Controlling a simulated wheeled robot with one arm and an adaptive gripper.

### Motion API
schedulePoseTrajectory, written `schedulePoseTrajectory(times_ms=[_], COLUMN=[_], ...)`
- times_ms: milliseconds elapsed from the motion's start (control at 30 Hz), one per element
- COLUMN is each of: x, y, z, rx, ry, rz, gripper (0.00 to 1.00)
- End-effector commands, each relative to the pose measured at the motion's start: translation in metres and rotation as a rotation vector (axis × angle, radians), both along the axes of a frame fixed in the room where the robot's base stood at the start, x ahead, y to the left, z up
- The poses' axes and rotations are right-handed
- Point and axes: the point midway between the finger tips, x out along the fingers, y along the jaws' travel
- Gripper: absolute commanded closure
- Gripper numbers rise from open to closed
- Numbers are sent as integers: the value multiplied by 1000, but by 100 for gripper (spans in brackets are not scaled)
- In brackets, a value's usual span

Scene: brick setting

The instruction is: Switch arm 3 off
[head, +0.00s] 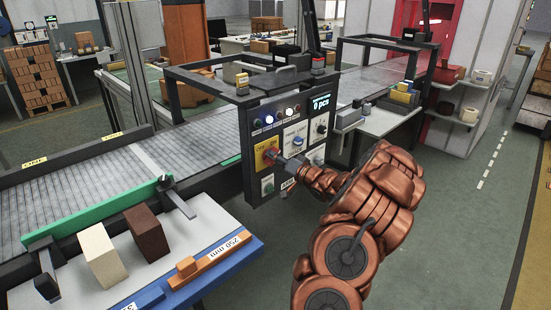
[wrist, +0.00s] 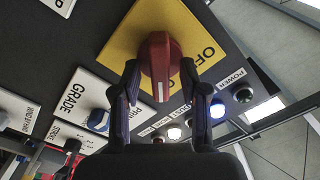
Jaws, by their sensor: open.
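The control panel (head: 257,141) stands beside the conveyor in the head view. On it a yellow plate (wrist: 120,35) carries a red rotary switch (wrist: 160,60); in the head view the switch (head: 270,154) is partly hidden by my gripper. The white mark on the switch points toward my palm. My gripper (wrist: 160,75) is open, with one finger on each side of the switch. I cannot tell whether the fingers touch it.
A blue GRADE knob (wrist: 97,120) is left of the switch in the wrist view. A row of lamps (wrist: 217,111) with a POWER label is at the right.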

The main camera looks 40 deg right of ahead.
Motion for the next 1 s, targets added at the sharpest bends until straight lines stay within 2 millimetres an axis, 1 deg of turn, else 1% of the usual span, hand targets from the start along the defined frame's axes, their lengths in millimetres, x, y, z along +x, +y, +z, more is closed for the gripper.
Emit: schedulePoseTrajectory(times_ms=[300,700,867,900,1000], x=[2,1,1,1,1], y=[0,0,0,3,1], z=[0,0,0,0,-1], rx=[0,0,0,2,-4], ry=[0,0,0,0,2], rz=[0,0,0,1,1], gripper=[57,99,100,100,100])
